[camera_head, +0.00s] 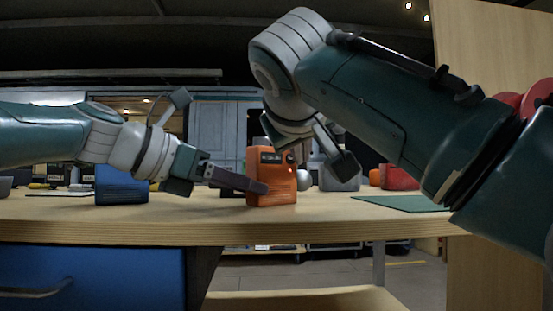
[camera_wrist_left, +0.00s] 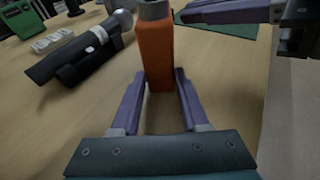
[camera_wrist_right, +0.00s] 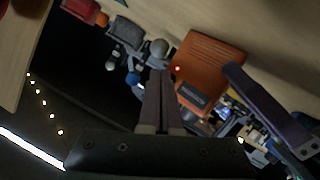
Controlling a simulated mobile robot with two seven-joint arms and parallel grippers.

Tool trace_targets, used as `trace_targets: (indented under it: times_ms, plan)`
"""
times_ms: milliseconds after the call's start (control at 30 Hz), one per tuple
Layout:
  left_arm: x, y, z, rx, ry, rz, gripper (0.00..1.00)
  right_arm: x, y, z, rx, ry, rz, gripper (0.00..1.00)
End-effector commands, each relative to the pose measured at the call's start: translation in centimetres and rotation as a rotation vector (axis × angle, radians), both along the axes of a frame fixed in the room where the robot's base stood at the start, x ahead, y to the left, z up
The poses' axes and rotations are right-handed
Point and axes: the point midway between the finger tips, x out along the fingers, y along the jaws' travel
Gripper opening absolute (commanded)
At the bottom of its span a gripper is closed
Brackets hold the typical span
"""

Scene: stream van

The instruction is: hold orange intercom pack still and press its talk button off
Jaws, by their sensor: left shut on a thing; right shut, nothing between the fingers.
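The orange intercom pack (camera_head: 271,185) stands upright on the table in the head view. It also shows in the left wrist view (camera_wrist_left: 156,55) and the right wrist view (camera_wrist_right: 212,62). My left gripper (camera_head: 257,187) is shut on its lower part, with a purple finger on each side in the left wrist view (camera_wrist_left: 160,80). My right gripper (camera_wrist_right: 161,72) is shut and empty, its tips close to the pack's upper end by a small glowing red spot (camera_wrist_right: 178,68). I cannot tell if they touch. In the head view my right fingertips are mostly hidden.
A blue pack (camera_head: 122,186) stands at left. A grey pack (camera_head: 340,179) and a red pack (camera_head: 399,177) stand behind at right. A green mat (camera_head: 400,203) lies at right. A black microphone (camera_wrist_left: 82,53) lies beside the orange pack. The table's front strip is clear.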

Motion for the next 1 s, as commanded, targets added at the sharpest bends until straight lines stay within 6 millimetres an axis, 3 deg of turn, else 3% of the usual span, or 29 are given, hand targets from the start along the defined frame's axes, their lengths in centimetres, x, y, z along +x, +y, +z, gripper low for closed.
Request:
trace_targets:
  times_ms: [1000]
  plan:
    - [-0.02, -0.01, -0.01, 0.0, 0.0, -0.001, 0.0, 0.76, 0.46, 0.01, 0.001, 0.0, 0.0, 0.0]
